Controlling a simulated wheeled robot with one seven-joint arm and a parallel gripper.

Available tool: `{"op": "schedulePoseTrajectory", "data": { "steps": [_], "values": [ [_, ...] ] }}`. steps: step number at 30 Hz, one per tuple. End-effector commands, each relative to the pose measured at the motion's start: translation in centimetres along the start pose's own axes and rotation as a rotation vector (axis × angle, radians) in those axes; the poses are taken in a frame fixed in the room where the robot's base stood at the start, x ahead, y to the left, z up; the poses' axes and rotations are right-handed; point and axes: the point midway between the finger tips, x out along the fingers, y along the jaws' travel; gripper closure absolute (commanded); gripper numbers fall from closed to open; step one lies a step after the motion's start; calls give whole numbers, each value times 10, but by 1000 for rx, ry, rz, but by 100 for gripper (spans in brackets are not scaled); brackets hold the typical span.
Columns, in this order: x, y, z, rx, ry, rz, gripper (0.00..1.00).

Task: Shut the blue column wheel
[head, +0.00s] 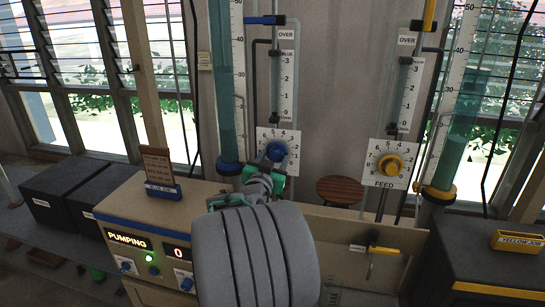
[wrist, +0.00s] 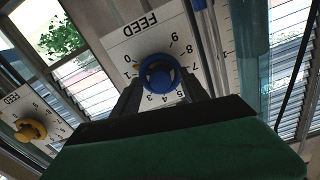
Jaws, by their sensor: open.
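The blue column wheel (head: 277,151) is a round blue knob on a white numbered plate (head: 291,139) below the left gauge. In the wrist view the blue wheel (wrist: 160,73) is large and central on its upside-down FEED dial. A small yellow mark shows at the dial's edge between 0 and 1. My gripper (head: 268,164) is at the wheel, its green body partly covering the plate. In the wrist view my gripper (wrist: 161,82) is open, with one dark finger on each side of the wheel. Whether the fingers touch it I cannot tell.
The yellow wheel (head: 390,165) is on a second FEED plate to the right. Tall tubes with teal liquid flank the gauges. A panel (head: 143,248) reads PUMPING and 0, with a lit green button. A yellow-labelled box (head: 518,241) stands at right.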

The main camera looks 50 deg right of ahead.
Motion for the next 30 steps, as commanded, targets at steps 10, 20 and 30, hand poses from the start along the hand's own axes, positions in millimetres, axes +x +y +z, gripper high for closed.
{"op": "schedulePoseTrajectory", "data": {
  "steps": [10,20,30],
  "values": [
    [1,-1,1,0,-1,-2,57],
    [1,-1,1,-1,-2,-2,84],
    [1,-1,1,-1,-2,-2,100]
  ]
}}
